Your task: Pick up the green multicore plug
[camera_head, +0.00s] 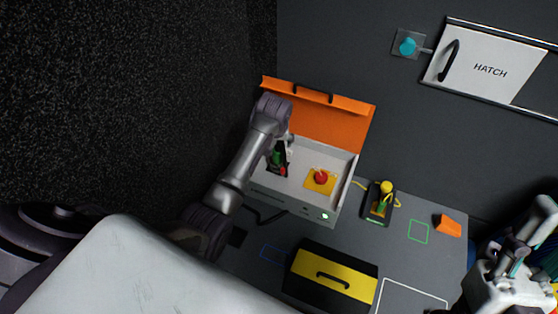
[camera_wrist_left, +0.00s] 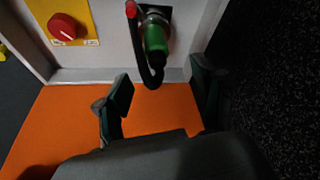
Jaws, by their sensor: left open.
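The green multicore plug (camera_wrist_left: 155,38) sits in a dark round socket on the white inner panel of the open case, a black cable loop hanging beside it. In the head view the plug (camera_head: 276,157) is partly covered by my left gripper (camera_head: 284,150). In the left wrist view my left gripper (camera_wrist_left: 163,90) is open, its two dark fingers apart on either side of the plug's line, short of it. Nothing is between the fingers. My right arm (camera_head: 512,268) shows at the right edge of the head view; its gripper's fingers are unclear.
The case's orange lid (camera_head: 330,122) stands open behind it. A red knob on a yellow plate (camera_head: 319,182) is beside the plug. A yellow-and-black box (camera_head: 332,278), a black device (camera_head: 379,203) and an orange wedge (camera_head: 447,226) share the grey worktop. A hatch (camera_head: 490,70) is on the wall.

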